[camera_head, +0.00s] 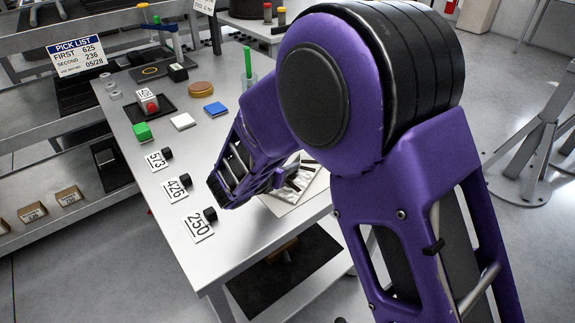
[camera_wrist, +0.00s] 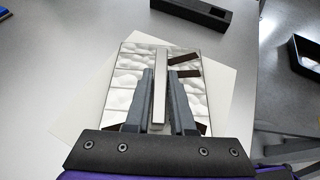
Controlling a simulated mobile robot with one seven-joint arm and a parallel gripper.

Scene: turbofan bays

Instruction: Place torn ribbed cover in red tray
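The ribbed cover (camera_wrist: 125,78) is a silvery, bumpy panel with a raised central bar and dark torn-looking strips at its right side. It lies over a white sheet (camera_wrist: 75,116) near the table's edge. In the head view only part of the cover (camera_head: 301,178) shows past my arm. My gripper (camera_wrist: 160,73) has its two fingers close on either side of the central bar and appears shut on it. In the head view my gripper (camera_head: 284,180) is at the cover, partly hidden by the arm. I see no red tray in either view.
On the table are number cards (camera_head: 175,189) with black blocks, a green block (camera_head: 142,132), a blue square (camera_head: 215,109), and a dark tray (camera_head: 165,107) holding a red-buttoned box. A black box (camera_wrist: 193,12) lies beyond the cover. A black bin (camera_wrist: 306,58) is at right.

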